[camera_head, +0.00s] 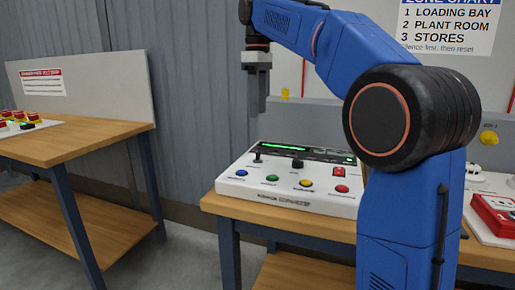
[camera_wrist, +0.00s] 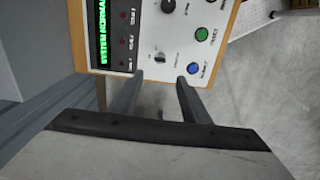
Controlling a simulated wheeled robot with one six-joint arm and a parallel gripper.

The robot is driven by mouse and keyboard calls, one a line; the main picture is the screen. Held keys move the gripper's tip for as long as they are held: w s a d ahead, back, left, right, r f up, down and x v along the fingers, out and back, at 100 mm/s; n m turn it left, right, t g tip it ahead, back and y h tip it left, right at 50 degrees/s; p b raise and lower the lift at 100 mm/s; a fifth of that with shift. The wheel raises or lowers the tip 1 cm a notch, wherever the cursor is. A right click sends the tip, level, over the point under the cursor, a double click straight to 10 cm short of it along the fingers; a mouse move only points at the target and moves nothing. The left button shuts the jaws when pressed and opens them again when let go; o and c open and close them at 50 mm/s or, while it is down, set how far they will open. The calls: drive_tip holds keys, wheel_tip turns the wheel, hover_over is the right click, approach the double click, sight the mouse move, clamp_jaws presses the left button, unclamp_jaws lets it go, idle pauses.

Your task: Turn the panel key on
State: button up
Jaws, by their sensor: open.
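A white control panel (camera_head: 228,187) stands on a wooden-topped bench, with a lit green display and a row of coloured buttons. The key (camera_head: 257,158) is a small dark upright piece at its left; in the wrist view it is a small dark and pale shape (camera_wrist: 160,57) just beyond the fingertips. I cannot read its turned position. My gripper (camera_head: 258,108) points down above the panel's left part, apart from the key. In the wrist view its two fingers (camera_wrist: 160,79) are spread with nothing between them.
A black knob (camera_head: 297,163) stands right of the key. The blue button (camera_wrist: 193,68) and green button (camera_wrist: 201,34) lie near the right finger in the wrist view. A red box (camera_head: 494,214) is at far right. Another bench (camera_head: 85,143) stands left, with open floor between.

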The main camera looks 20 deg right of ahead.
sight(258, 156)
wheel_tip(258, 156, down, 13)
drive_tip(key=shift+f, duration=0.2)
idle(0.3)
drive_tip(key=c, duration=1.1)
